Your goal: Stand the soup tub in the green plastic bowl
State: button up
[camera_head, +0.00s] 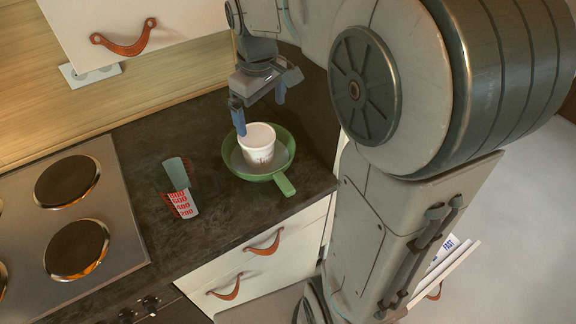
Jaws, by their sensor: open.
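The soup tub (257,146) is a white tub with print on its side. It stands upright inside the green plastic bowl (284,184), which has a short handle at its lower right. The bowl rests on the dark counter. My gripper (261,108) is above the tub and bowl, with its two blue fingers spread apart and nothing between them. The left finger's tip is close to the tub's rim in the picture; whether it touches cannot be told.
A hob (107,201) with round plates lies farther left. A cupboard with a leather pull (124,46) hangs above. Drawers with leather pulls (264,243) are below the counter's front edge.

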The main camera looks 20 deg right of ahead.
jog(key=s+f+m+t, duration=0.1)
jog(key=s+m, duration=0.2)
jog(key=s, duration=0.5)
jog(key=s+f+m+t, duration=0.1)
jog(key=s+f+m, duration=0.1)
jog(key=s, duration=0.6)
jog(key=shift+d+f+m, duration=0.15)
jog(key=shift+f+m, duration=0.1)
jog(key=shift+m, duration=0.25)
jog(key=shift+w, duration=0.1)
